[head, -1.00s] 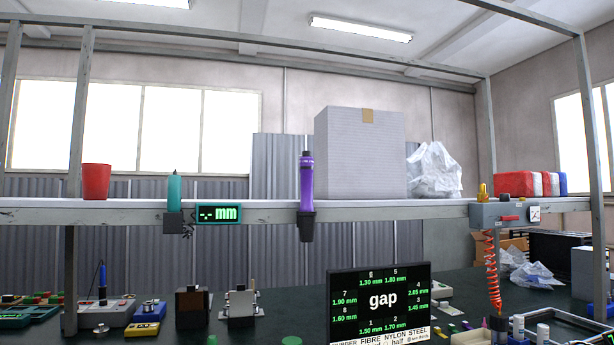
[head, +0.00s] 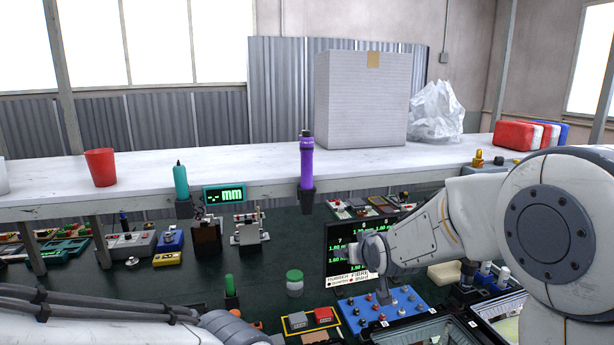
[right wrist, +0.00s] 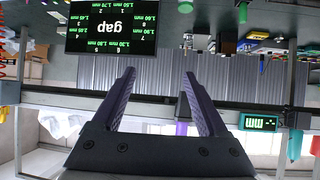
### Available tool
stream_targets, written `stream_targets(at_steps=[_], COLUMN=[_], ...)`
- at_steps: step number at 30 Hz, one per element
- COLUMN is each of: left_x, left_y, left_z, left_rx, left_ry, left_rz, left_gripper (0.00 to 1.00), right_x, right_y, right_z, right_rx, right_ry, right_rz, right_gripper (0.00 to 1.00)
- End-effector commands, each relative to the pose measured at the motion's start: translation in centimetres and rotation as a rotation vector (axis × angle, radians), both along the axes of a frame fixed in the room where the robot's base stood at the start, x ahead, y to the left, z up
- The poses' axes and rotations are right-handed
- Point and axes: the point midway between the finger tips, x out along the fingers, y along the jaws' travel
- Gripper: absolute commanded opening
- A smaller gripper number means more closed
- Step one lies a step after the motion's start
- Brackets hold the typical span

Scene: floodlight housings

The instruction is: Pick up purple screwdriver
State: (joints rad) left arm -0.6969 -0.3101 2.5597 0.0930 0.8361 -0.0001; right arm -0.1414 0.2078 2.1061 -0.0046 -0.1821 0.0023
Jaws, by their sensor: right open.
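The purple screwdriver (head: 306,162) stands upright in a black holder (head: 307,200) on the front edge of the white shelf. In the right wrist view, which is upside down, the purple screwdriver (right wrist: 182,129) shows beyond the fingers, close to the right-hand finger.
The shelf (head: 240,165) carries a red cup (head: 100,167), a large grey box (head: 362,100) and a plastic bag (head: 436,112). A teal tool (head: 180,182) and a mm display (head: 224,194) sit on its edge left of the screwdriver. A gap screen (head: 340,240) stands below on the bench.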

Motion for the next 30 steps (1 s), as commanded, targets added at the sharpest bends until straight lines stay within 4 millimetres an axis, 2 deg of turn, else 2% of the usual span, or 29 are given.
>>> stream_targets(at_steps=[1, 3, 6, 9, 14, 19, 26, 30], left_x=[0.0, 0.0, 0.0, 0.0, 0.0, 0.0, 0.0, 0.0], left_y=[0.0, 0.0, 0.0, 0.0, 0.0, 0.0, 0.0, 0.0], left_z=[-0.1, -0.2, -0.2, -0.1, 1.0, 2.3, 3.1, 5.0], left_rx=[0.001, 0.001, 0.001, 0.001, 0.001, 0.000, 0.000, 0.000], left_ry=[0.001, 0.001, 0.001, 0.001, 0.001, 0.000, 0.000, 0.000], left_rz=[0.000, 0.000, 0.000, 0.000, 0.000, 0.001, 0.002, 0.002], left_gripper=[0.50, 0.50, 0.50, 0.50, 0.50, 0.50, 0.50, 0.50], right_x=[2.8, 5.6, 8.0, 9.0, 10.8, 13.2, 14.6, 16.2], right_y=[1.8, 4.1, 6.6, 8.0, 8.8, 9.4, 9.7, 10.1], right_z=[2.7, 6.5, 11.0, 13.6, 14.9, 14.8, 14.7, 15.0], right_rx=[0.019, 0.047, 0.084, 0.108, 0.115, 0.115, 0.114, 0.114], right_ry=[-0.113, -0.263, -0.429, -0.522, -0.553, -0.551, -0.550, -0.547], right_rz=[0.027, 0.058, 0.093, 0.112, 0.117, 0.116, 0.116, 0.116], right_gripper=[0.77, 0.77, 0.77, 0.77, 0.77, 0.77, 0.77, 0.77])
